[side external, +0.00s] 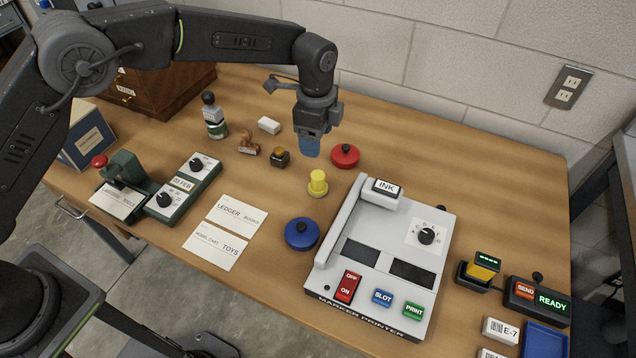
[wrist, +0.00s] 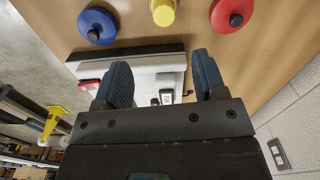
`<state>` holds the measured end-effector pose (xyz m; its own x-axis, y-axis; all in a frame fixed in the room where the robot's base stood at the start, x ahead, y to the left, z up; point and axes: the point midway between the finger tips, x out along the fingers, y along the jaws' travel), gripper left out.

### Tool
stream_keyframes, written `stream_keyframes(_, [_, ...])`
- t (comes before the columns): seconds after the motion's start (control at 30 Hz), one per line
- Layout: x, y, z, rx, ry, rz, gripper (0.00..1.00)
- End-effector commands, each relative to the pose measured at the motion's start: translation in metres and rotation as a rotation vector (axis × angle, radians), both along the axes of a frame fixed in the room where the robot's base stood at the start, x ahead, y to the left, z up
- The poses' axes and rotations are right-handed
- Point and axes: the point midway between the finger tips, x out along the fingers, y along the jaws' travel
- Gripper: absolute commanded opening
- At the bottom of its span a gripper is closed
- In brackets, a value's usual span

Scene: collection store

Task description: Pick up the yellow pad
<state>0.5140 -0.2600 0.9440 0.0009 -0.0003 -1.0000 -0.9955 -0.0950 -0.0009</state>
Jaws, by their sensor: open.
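The yellow pad (side external: 317,183), round with a raised yellow knob, stands on the wooden table between a red pad (side external: 345,155) and a blue pad (side external: 301,233). It also shows in the wrist view (wrist: 163,10), cut off by the top edge. My gripper (side external: 309,148) hangs above the table, behind the yellow pad and to the left of the red pad in the side view. In the wrist view its two blue fingers (wrist: 162,78) are spread apart with nothing held between them.
A marker printer (side external: 387,215) stands to the right of the pads. Two paper cards (side external: 215,247) lie to the left. A small amber-topped stamp (side external: 280,155), a wooden stamp (side external: 248,145) and a white block (side external: 269,125) stand near my gripper.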

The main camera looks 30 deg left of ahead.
Motion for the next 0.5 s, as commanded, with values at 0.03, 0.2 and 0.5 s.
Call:
stream_keyframes(0.03, [0.000, -0.001, -0.006, 0.001, 0.003, -0.006, 0.65])
stream_keyframes(0.2, [0.000, -0.001, -0.035, 0.002, 0.005, -0.006, 0.65])
stream_keyframes(0.5, [0.001, -0.001, -0.081, 0.001, 0.002, -0.004, 0.65])
